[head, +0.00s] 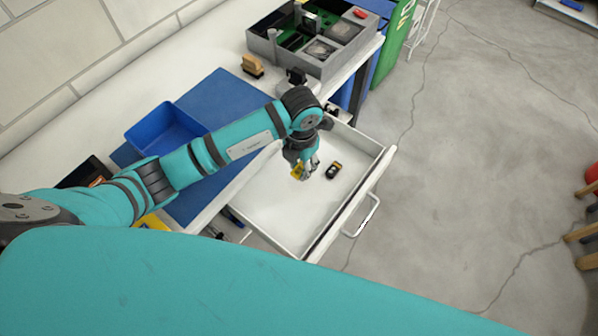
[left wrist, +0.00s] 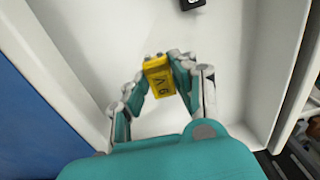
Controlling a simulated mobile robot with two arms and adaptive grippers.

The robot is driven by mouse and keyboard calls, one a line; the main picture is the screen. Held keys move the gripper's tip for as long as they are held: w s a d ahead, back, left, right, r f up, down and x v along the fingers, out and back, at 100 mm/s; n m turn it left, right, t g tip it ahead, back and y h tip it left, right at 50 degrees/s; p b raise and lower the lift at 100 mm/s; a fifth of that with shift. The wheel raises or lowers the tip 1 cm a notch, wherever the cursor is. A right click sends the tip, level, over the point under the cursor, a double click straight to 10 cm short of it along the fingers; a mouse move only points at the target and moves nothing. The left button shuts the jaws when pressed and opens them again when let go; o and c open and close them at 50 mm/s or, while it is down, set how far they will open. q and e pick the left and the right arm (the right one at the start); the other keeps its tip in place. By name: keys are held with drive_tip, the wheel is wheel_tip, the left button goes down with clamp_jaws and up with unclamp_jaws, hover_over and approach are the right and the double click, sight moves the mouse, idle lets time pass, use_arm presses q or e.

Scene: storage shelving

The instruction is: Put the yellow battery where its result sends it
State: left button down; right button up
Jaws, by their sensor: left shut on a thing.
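The yellow battery (head: 297,172) is between the fingers of my left gripper (head: 306,173), inside or just above the open white drawer (head: 262,208). In the left wrist view the battery (left wrist: 160,82) shows dark lettering, and the fingers of my left gripper (left wrist: 163,62) are closed on its two sides. Whether the battery touches the drawer floor I cannot tell. My right gripper is not in view.
A blue bin (head: 163,132) stands on a blue mat (head: 222,98) on the bench. A grey divided tray (head: 262,45) with parts sits at the bench's far end, near a wooden brush (head: 252,66). A green bin (head: 398,35) stands beyond.

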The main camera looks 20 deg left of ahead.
sight(301, 168)
use_arm(q)
drive_tip(key=shift+f, duration=2.1)
drive_tip(key=shift+f, duration=0.2)
drive_tip(key=c, duration=1.1)
unclamp_jaws()
drive_tip(key=shift+o, duration=0.2)
drive_tip(key=shift+r, duration=0.1)
wheel_tip(301, 168, up, 12)
drive_tip(key=shift+r, duration=0.15)
